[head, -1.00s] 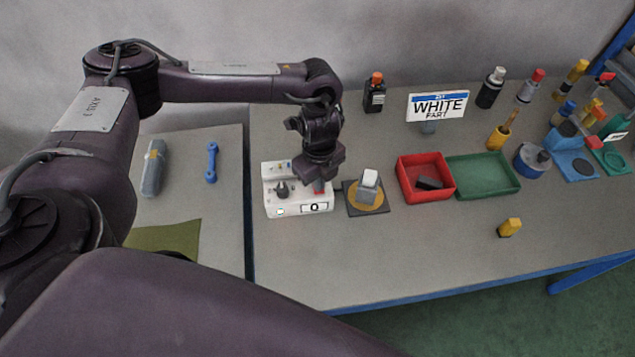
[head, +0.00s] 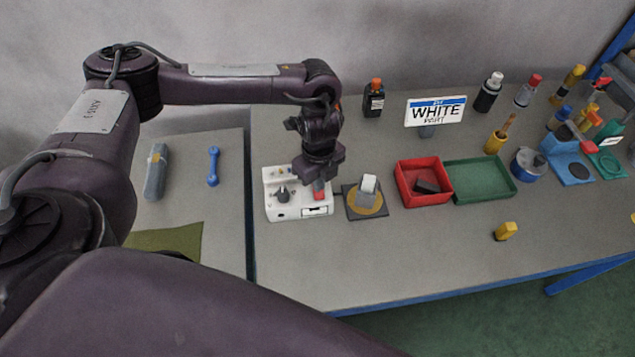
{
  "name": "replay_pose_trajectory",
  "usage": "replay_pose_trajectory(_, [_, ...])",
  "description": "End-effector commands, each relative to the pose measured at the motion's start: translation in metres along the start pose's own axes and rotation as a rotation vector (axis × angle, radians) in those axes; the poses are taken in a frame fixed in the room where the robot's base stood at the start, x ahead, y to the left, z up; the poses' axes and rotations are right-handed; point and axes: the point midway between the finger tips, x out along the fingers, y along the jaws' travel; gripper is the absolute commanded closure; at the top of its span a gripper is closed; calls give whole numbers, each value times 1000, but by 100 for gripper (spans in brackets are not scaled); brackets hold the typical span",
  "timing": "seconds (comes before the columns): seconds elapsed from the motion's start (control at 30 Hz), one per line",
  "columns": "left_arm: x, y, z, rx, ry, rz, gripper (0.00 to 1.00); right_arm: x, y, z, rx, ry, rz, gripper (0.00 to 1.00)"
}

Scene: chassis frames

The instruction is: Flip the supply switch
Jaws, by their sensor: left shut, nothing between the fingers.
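The white supply box (head: 296,208) stands near the left end of the main table. It has a black knob (head: 282,195) and a red switch (head: 319,194) on its top. Its front carries a small window (head: 316,211) and a small dark spot at the left, with no green glow. My left gripper (head: 318,182) points down at the red switch, shut and empty. It partly hides the switch, and I cannot tell whether they touch. My right gripper is not in view.
A dark pad with a grey-and-white piece (head: 368,190) stands just right of the box. Further right are a red tray (head: 405,199), a green tray (head: 492,193) and a yellow block (head: 506,231). The table front is clear.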

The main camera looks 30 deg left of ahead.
Motion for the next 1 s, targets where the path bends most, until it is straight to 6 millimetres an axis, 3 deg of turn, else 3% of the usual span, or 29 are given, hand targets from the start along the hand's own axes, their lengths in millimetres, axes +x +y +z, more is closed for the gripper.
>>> replay_pose_trajectory(0.5, [-44, 0, 0, 1, 1, 0, 100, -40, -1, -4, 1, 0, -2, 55])
replay_pose_trajectory(1.0, [-43, 0, 0, 1, 0, -1, 100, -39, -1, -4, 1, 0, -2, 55])
